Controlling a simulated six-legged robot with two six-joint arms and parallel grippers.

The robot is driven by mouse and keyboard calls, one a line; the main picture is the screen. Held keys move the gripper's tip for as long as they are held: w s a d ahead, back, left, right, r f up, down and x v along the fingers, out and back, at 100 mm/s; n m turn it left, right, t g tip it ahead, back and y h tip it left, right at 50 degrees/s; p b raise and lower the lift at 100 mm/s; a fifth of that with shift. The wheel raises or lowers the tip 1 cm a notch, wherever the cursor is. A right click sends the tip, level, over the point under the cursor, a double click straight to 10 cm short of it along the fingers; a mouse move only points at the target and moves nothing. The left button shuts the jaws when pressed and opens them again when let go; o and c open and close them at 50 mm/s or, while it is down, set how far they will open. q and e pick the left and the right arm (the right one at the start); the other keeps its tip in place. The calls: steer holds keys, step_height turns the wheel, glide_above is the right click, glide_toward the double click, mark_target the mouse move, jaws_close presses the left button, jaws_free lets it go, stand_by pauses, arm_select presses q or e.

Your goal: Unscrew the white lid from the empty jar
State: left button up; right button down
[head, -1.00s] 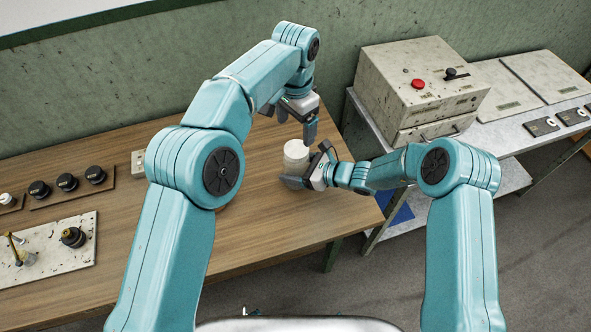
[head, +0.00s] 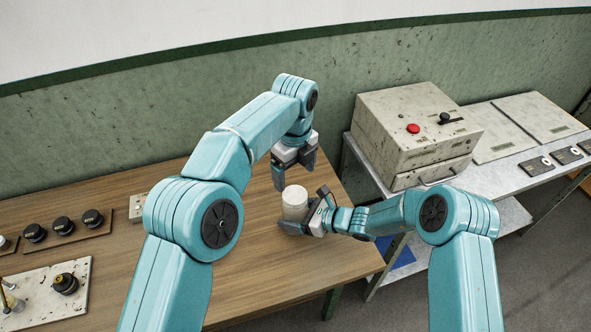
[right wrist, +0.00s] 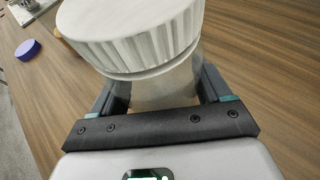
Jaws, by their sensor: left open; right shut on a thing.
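The jar (head: 295,211) stands upright on the wooden table, with the ribbed white lid (head: 294,191) on top. In the right wrist view the lid (right wrist: 135,38) sits on the jar's neck, and the pale jar body (right wrist: 165,90) lies between the fingers. My right gripper (head: 304,214) is shut on the jar body from the right. My left gripper (head: 294,169) is open above and behind the lid, pointing down, with nothing between its fingers. Whether its fingertips touch the lid is unclear. The jar's inside is hidden.
Black knobs (head: 63,225) on a strip and a speckled board (head: 42,292) are at the left. A control box (head: 415,130) with a red button stands on the side bench at the right. The table front is clear.

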mark_target(295, 195)
arm_select(q)
steer(key=shift+s+f, duration=0.15)
arm_select(e)
steer(key=shift+s, duration=0.1)
arm_select(q)
step_height(295, 195, down, 6)
steer(key=shift+f, duration=0.75)
